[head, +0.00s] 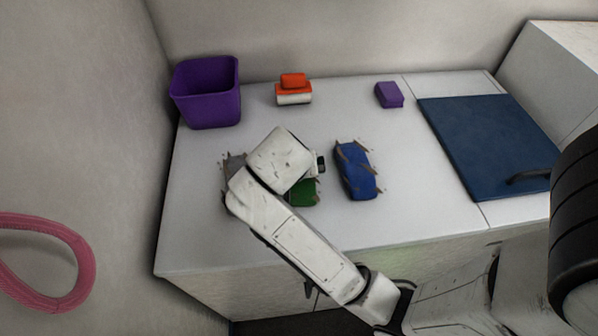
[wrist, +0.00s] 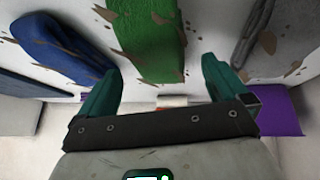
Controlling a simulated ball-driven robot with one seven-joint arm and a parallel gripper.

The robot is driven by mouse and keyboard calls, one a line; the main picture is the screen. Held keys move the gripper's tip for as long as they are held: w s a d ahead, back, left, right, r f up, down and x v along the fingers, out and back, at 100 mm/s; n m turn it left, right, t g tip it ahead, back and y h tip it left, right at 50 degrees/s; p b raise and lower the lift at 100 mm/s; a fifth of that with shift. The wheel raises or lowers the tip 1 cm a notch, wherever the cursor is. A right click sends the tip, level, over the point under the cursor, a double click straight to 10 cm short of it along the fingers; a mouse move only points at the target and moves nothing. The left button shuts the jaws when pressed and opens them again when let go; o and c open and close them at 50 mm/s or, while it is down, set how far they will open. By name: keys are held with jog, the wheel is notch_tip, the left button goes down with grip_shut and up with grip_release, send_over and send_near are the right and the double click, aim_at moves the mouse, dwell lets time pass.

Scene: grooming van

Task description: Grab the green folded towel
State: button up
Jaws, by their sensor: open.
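The green folded towel (wrist: 150,42) lies on the white counter, with brown patches on and around it. In the head view only a small part of the green towel (head: 303,193) shows, as my arm hides the rest. My gripper (wrist: 160,75) is open, with its two teal fingers apart and nothing between them. In the wrist view the towel lies beyond the fingertips, roughly centred between them. In the head view my arm's end hangs over the towel and the fingers are hidden.
A blue towel (head: 357,171) lies right of the green one, a grey towel (head: 233,170) left, mostly behind my arm. A purple bin (head: 207,95), an orange-and-white brush-like item (head: 293,90) and a purple block (head: 389,95) stand at the back. A dark blue mat (head: 490,145) lies right.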

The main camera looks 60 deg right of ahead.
jog(key=x, duration=0.4)
jog(key=shift+f, duration=0.15)
jog(key=c, duration=1)
jog(key=shift+p, duration=0.3)
